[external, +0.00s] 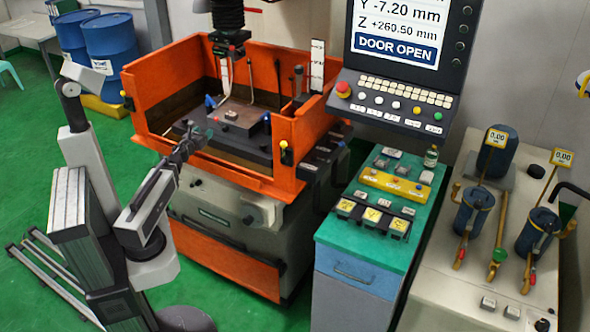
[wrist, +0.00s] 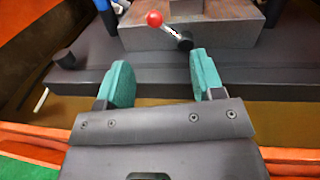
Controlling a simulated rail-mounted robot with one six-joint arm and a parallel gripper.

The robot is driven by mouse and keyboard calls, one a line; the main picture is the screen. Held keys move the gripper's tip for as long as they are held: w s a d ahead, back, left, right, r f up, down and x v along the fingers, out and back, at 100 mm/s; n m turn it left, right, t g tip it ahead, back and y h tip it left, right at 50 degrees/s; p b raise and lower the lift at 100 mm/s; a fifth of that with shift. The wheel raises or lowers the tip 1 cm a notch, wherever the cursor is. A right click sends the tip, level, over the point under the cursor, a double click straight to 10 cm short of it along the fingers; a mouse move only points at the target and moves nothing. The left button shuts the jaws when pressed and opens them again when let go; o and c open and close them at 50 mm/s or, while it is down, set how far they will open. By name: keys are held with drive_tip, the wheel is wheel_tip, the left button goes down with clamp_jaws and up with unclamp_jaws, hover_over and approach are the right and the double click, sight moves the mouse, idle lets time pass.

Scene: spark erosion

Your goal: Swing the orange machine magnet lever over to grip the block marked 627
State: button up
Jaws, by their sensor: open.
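In the wrist view the magnet lever, with its red ball (wrist: 154,18) and dark pivot (wrist: 185,42), sits on the front of a grey magnet block (wrist: 145,37). The lever leans up and left from its pivot. A smaller grey block (wrist: 187,8) rests on top, cut off by the frame's edge; no number is readable. In the external view a small block (external: 231,115) lies on the magnet inside the orange machine's tank (external: 160,78). My gripper (wrist: 162,78) is open and empty, its teal fingers short of the lever. It reaches over the tank's front (external: 197,138).
The tank's orange front wall (wrist: 22,135) passes below my gripper. A dark knob (wrist: 64,58) and blue parts (wrist: 108,12) are at the left. The machine head (external: 229,38) hangs above the tank. A green-topped cabinet (external: 335,232) stands to the right. The screen (external: 405,30) reads DOOR OPEN.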

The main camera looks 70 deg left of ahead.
sight(216, 120)
drive_tip(key=x, duration=1.1)
drive_tip(key=shift+s+a, duration=0.15)
drive_tip(key=shift+a, duration=0.05)
drive_tip(key=shift+c, duration=0.2)
clamp_jaws()
